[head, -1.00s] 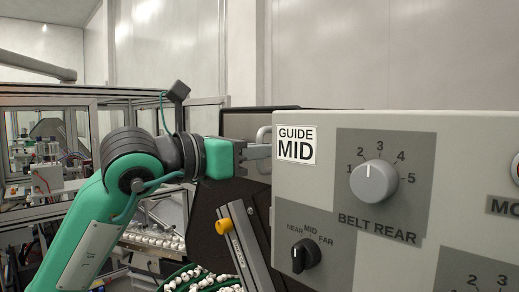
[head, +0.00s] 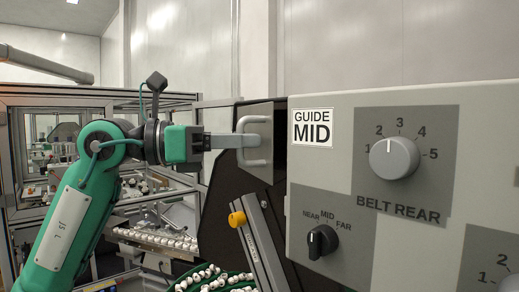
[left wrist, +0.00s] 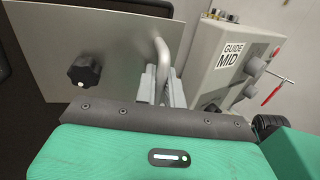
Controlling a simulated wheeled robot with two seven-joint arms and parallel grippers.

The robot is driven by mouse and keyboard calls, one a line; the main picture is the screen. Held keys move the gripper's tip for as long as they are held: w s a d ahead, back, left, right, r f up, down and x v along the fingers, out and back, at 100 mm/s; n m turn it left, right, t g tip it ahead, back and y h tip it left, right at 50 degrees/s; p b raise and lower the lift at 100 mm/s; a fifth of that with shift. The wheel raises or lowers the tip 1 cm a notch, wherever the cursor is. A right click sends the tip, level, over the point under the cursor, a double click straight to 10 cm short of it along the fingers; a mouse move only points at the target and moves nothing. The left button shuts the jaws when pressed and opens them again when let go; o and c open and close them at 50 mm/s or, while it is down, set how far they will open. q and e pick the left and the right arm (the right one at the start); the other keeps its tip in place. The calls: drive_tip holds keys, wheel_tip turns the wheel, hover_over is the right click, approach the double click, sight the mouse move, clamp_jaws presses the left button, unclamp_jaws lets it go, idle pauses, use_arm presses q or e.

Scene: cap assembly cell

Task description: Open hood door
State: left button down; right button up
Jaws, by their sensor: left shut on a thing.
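The hood door (left wrist: 110,30) is a flat grey metal panel with a black star-shaped knob (left wrist: 83,76) in the left wrist view. Its bent light-grey handle (left wrist: 162,55) stands at the panel's right edge. In the head view the door shows as a narrow grey plate (head: 262,166) with the handle (head: 254,119) on it, left of the control box. My left gripper (head: 243,141) is shut on the handle; its fingers also show in the left wrist view (left wrist: 171,88). Most of the door is hidden in the head view. My right gripper is not in view.
A control box (head: 440,98) labelled GUIDE MID, with knobs, stands close on the right. A bar with a yellow knob (head: 237,218) leans below the handle. White caps (head: 215,280) lie on a green surface below. A framed machine stands behind at left.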

use_arm(q)
drive_tip(key=shift+a+m+g+b, duration=0.35)
drive_tip(key=shift+a+m+g, duration=0.35)
drive_tip(key=shift+a+g, duration=0.6)
drive_tip(key=shift+a+m+g+b, duration=0.3)
drive_tip(key=shift+a+m+g, duration=0.5)
drive_tip(key=shift+a, duration=0.75)
drive_tip(key=c, duration=1.6)
unclamp_jaws()
drive_tip(key=shift+w, duration=0.1)
drive_tip(key=shift+c, duration=0.2)
